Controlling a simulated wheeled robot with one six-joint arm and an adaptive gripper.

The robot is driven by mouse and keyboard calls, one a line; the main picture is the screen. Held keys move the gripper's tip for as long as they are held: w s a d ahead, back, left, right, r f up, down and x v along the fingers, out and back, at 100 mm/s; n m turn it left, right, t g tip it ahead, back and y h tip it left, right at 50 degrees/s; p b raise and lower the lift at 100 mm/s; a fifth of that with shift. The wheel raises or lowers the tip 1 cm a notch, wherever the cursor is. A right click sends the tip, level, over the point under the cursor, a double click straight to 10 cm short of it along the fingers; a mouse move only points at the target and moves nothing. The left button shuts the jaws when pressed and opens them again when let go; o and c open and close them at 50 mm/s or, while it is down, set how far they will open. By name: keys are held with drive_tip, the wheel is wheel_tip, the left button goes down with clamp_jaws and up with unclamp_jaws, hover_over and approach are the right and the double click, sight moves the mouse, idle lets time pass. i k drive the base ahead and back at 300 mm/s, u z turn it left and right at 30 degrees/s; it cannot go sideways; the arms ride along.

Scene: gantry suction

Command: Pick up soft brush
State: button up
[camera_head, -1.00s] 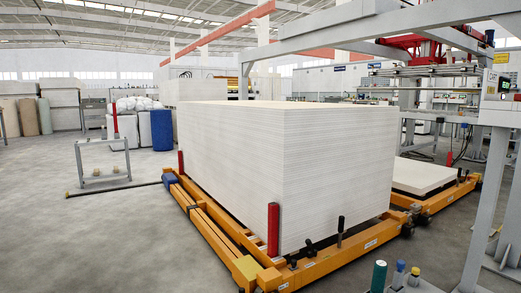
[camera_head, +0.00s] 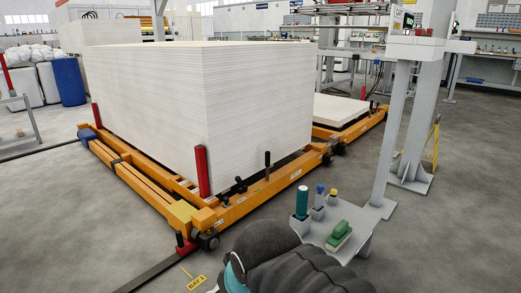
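A small brush with a green top and a pale underside (camera_head: 339,234) lies on a small grey shelf (camera_head: 366,244) beside the foot of the gantry post. It is too small to make out its bristles. A dark ribbed part of my arm fills the bottom middle of the view, just in front of the shelf. My gripper's fingers do not show, so its state is hidden.
A green cylinder (camera_head: 301,203), a blue-topped item (camera_head: 319,192) and a yellow-topped item (camera_head: 333,196) stand in holders left of the brush. A large white board stack (camera_head: 210,110) sits on an orange frame (camera_head: 255,197). Grey floor is open at right.

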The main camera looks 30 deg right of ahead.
sight(342, 232)
drive_tip(key=z, duration=0.1)
drive_tip(key=k, duration=0.9)
drive_tip(key=u, duration=0.85)
